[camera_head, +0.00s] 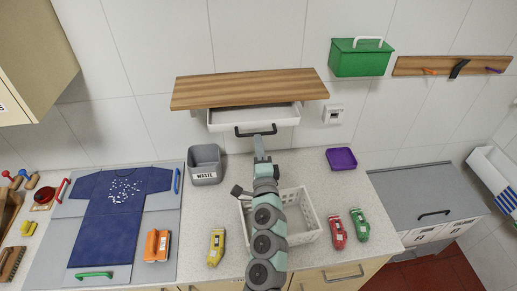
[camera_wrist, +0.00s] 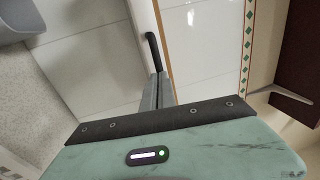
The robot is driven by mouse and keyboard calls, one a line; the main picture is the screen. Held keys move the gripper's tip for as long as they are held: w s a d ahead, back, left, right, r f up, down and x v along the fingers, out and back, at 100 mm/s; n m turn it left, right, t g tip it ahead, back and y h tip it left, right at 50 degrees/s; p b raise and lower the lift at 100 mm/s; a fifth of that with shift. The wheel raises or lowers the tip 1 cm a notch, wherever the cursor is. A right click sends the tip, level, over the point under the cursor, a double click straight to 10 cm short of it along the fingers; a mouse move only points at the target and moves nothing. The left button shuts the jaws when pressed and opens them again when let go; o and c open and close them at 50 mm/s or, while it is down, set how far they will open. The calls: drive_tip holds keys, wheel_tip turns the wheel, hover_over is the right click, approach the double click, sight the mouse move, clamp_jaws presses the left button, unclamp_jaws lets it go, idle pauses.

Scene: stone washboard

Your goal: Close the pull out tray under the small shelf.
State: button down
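The small shelf is a wooden board (camera_head: 250,86) on the tiled wall. Under it, the white pull out tray (camera_head: 282,117) stands out from beneath the board, its inside partly visible. Its black bar handle (camera_head: 256,132) is on the front; in the wrist view, the handle (camera_wrist: 154,48) shows beside the tray's pale front (camera_wrist: 143,22). My gripper (camera_head: 259,146) is just below and in front of the handle. In the wrist view, my gripper's fingers (camera_wrist: 157,86) look pressed together, with the tips close to the handle's end. I cannot tell whether they touch it.
A blue shirt (camera_head: 115,215) lies at left. A green box (camera_head: 361,60) hangs on the wall at right, above a switch (camera_head: 333,114).

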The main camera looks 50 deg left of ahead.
sight(254, 122)
drive_tip(key=b+x, duration=0.2)
drive_tip(key=x, duration=0.1)
drive_tip(key=f+b+x, duration=0.1)
drive_tip(key=b+x, duration=0.1)
drive_tip(key=x, duration=0.2)
drive_tip(key=f+b+x, duration=0.1)
drive_tip(key=b+x, duration=0.1)
drive_tip(key=x, duration=0.1)
drive_tip(key=shift+w+a+b, duration=0.25)
drive_tip(key=shift+a+b, duration=0.1)
drive_tip(key=shift+a, duration=0.2)
drive_tip(key=shift+f, duration=0.15)
drive_tip(key=shift+s, duration=0.1)
drive_tip(key=shift+s+d, duration=0.1)
drive_tip(key=shift+d, duration=0.1)
drive_tip(key=v, duration=1.3)
drive_tip(key=shift+d, duration=0.3)
drive_tip(key=shift+f, duration=0.1)
